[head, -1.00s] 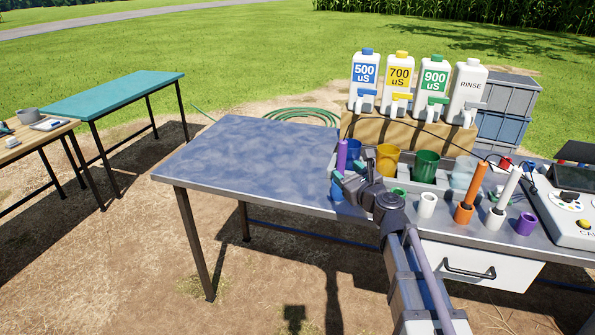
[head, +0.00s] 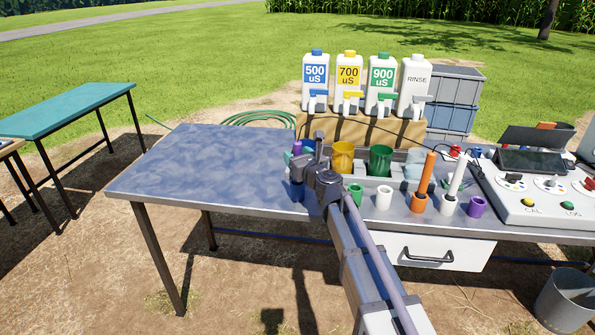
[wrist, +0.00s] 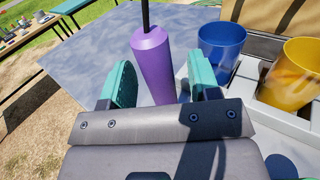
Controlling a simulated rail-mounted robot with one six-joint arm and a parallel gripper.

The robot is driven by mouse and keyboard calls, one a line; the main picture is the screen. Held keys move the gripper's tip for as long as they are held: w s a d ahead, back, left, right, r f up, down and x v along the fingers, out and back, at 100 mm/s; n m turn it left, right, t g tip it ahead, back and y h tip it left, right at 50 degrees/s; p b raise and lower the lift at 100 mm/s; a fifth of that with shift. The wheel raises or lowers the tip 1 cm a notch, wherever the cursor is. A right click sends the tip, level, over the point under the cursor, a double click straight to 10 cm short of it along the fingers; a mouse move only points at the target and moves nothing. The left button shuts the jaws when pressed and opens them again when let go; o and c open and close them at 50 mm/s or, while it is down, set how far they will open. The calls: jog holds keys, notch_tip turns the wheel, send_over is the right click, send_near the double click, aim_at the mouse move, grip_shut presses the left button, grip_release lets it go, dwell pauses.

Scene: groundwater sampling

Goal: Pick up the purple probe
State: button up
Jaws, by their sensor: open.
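The purple probe (wrist: 152,62) stands close to upright in the wrist view, with a black cable rising from its top. It lies between the two teal fingers of my gripper (wrist: 160,76), with gaps visible at the sides. The fingers are open. The probe's lower end is hidden behind the gripper body. In the head view only a small purple part of the probe (head: 297,147) shows, left of my wrist.
Blue (wrist: 221,48), yellow (wrist: 298,70) and green (head: 380,160) cups stand in a tray right of the probe. An orange probe (head: 426,173) and a white probe (head: 456,176) stand in holders further right. The table's left part (head: 200,165) is clear.

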jog(key=shift+x, duration=1.2)
jog(key=shift+s, duration=0.1)
jog(key=shift+c, duration=0.2)
grip_shut()
